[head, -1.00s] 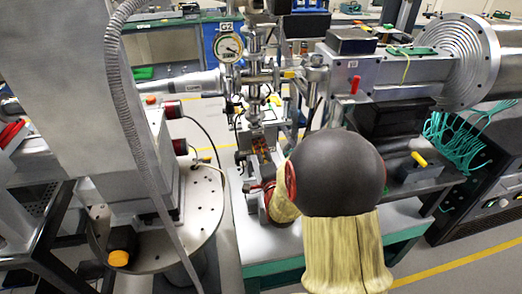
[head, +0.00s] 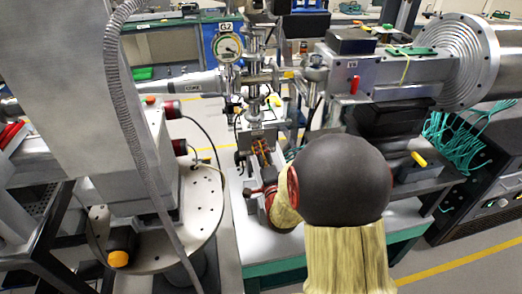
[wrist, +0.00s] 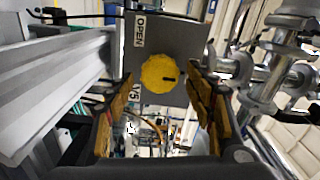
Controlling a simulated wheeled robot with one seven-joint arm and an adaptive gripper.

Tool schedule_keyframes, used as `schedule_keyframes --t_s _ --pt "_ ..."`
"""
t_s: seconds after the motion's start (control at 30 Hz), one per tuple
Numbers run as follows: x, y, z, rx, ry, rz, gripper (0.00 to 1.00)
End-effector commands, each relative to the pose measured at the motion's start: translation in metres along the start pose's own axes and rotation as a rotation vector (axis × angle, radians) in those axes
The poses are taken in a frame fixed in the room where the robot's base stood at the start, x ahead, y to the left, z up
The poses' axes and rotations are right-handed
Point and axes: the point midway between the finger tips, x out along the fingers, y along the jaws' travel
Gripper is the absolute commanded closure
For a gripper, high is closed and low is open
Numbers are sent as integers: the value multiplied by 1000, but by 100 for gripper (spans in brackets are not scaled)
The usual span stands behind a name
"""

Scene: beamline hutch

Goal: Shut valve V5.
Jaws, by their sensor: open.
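Valve V5 shows in the wrist view as a round yellow knob (wrist: 158,73) on the face of a grey box (wrist: 186,45). A short black mark is on the knob's right side, lying nearly level. A label reading OPEN (wrist: 140,31) is at the upper left of the face, and a V5 label (wrist: 134,93) is below left of the knob. My gripper (wrist: 160,82) is open, with its padded fingers left and right of the knob's line. Whether they touch it I cannot tell. In the head view, orange finger pads (head: 262,152) show beyond my arm; the knob cannot be made out.
In the wrist view, metal pipe fittings (wrist: 270,75) stand close on the right and a pale metal beam (wrist: 55,90) on the left. In the head view, gauge G2 (head: 227,46) stands behind the gripper. A large flanged cylinder (head: 465,60) is at the upper right.

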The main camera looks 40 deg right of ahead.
Motion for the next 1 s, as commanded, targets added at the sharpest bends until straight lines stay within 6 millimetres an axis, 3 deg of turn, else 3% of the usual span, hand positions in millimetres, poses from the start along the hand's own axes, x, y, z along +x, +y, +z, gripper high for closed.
schedule_keyframes --t_s 0.3,0.5,0.7,1.0 --pt "-64 0 0 0 1 0 46" --pt "-93 0 0 0 1 0 46" --pt "-103 0 0 0 1 0 46" --pt "-104 0 0 0 0 0 46"
